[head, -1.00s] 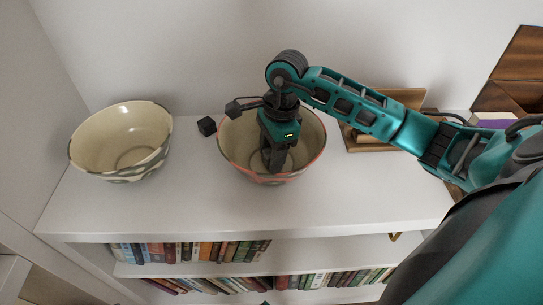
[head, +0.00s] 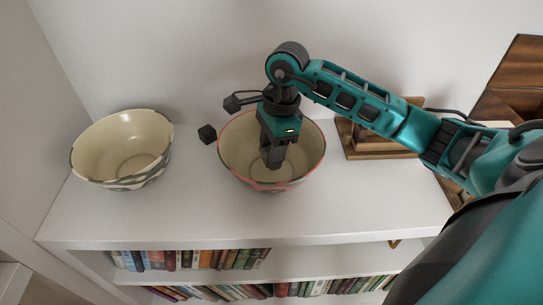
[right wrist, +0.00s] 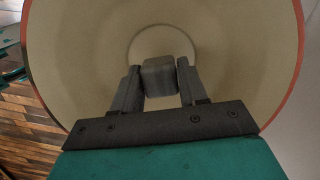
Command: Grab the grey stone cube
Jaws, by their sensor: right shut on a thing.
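The grey stone cube (right wrist: 159,76) is between the two fingertips of my right gripper in the right wrist view, with a finger on each side. My right gripper (head: 271,163) is shut on it and points down inside the red-rimmed bowl (head: 235,158). In the head view the cube cannot be told apart from the dark fingers. The bowl's pale inside and round base show behind the cube in the right wrist view (right wrist: 80,60). My left gripper is not in view.
A second cream bowl (head: 122,148) stands at the left of the white shelf top (head: 200,215). A wooden item (head: 365,146) is at the right, behind my arm. Books (head: 190,259) fill the shelves below.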

